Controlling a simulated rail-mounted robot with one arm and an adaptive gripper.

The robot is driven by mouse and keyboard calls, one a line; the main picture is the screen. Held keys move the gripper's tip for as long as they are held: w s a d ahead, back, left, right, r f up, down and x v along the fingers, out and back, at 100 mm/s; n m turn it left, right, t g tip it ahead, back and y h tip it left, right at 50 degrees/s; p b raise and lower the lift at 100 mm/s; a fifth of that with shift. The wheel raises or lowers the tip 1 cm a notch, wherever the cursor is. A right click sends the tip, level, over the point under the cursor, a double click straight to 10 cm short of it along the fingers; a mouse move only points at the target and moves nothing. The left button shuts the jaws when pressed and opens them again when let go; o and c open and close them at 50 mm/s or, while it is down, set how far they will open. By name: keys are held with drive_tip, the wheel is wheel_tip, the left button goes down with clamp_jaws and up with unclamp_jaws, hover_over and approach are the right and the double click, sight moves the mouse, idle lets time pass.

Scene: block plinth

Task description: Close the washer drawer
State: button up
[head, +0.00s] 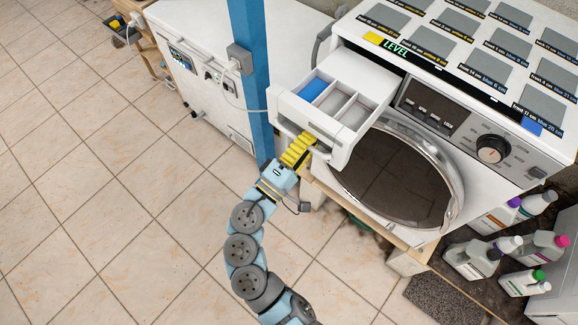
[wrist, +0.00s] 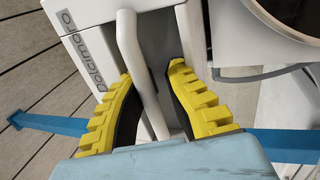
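The washer drawer (head: 345,88) is pulled out of the upper left of the white washer (head: 375,215). It has several compartments, one with a blue insert (head: 313,89). My gripper (head: 308,139), with yellow ridged fingers, is at the drawer's front, by its white handle (head: 320,151). In the wrist view, the fingers of my gripper (wrist: 153,72) are spread apart. One bar of the handle (wrist: 129,45) runs between them, and the drawer front (wrist: 158,35) is just beyond. I cannot tell whether a finger touches the handle.
A blue post (head: 250,70) stands close left of the drawer, before a white chest-like appliance (head: 205,75). The round washer door (head: 395,175) is below the drawer. Several bottles (head: 470,257) stand at lower right. The tiled floor (head: 110,200) at left is clear.

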drive_tip(key=shift+g+y, duration=0.3)
drive_tip(key=shift+g, duration=0.1)
wheel_tip(320, 180, down, 5)
drive_tip(key=shift+r, duration=0.2)
drive_tip(key=shift+s+a+r+b, duration=0.1)
drive_tip(key=shift+s+a+b, duration=0.3)
drive_tip(key=shift+b, duration=0.2)
drive_tip(key=r+v, duration=0.1)
drive_tip(key=v, duration=0.5)
drive_tip(key=shift+s+a+b, duration=0.15)
drive_tip(key=shift+s+b, duration=0.25)
drive_tip(key=shift+s, duration=0.2)
drive_tip(key=shift+r, duration=0.15)
